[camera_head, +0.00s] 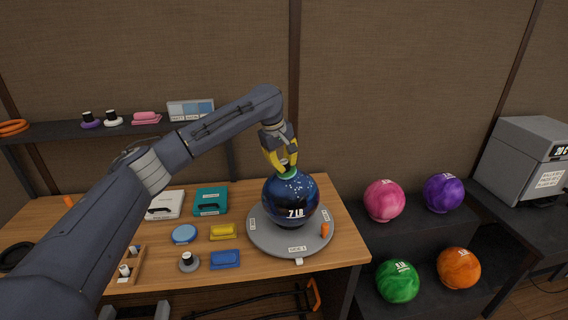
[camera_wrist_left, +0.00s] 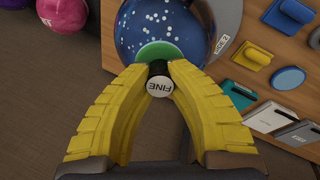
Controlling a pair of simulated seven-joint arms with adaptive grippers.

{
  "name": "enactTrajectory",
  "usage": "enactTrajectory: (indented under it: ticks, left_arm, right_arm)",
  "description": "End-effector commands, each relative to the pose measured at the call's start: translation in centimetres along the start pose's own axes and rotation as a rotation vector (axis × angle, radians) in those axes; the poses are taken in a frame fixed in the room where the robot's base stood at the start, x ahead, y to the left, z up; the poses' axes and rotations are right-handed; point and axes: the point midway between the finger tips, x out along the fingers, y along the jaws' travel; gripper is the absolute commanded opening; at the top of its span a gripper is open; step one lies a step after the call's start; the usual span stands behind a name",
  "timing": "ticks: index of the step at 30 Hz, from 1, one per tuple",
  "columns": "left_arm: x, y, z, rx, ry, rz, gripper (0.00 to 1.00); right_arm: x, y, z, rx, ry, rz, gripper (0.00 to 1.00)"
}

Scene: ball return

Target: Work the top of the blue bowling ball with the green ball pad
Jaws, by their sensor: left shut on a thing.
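The blue bowling ball (camera_head: 291,202), marked "7 LB", sits on a round grey turntable (camera_head: 263,241) at the right of the wooden table. My left gripper (camera_head: 283,160) is above the ball, its yellow fingers pointing down. It is shut on the black knob of the green ball pad (camera_head: 288,174); the knob's white cap (camera_wrist_left: 160,86) reads "FINE". The green disc (camera_wrist_left: 160,53) is at the top of the ball and appears to touch it. The ball (camera_wrist_left: 172,22) also shows in the left wrist view. My right gripper is not in view.
Left of the turntable lie a yellow block (camera_head: 223,232), a blue block (camera_head: 225,259), a blue round pad (camera_head: 184,234), a grey knobbed pad (camera_head: 189,262) and a teal case (camera_head: 210,201). Pink (camera_head: 384,201), purple (camera_head: 443,193), green (camera_head: 398,281) and orange (camera_head: 458,268) balls rest on a rack at right.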

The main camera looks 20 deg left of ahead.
Motion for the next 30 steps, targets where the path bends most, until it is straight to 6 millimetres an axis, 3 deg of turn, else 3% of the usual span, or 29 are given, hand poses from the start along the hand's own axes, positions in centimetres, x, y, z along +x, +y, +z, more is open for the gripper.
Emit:
enactTrajectory:
  ticks: [30]
  left_arm:
    - [1.1, 0.0, 0.0, -0.001, 0.000, -0.001, 0.00]
  right_arm:
    - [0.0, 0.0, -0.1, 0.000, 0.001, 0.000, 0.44]
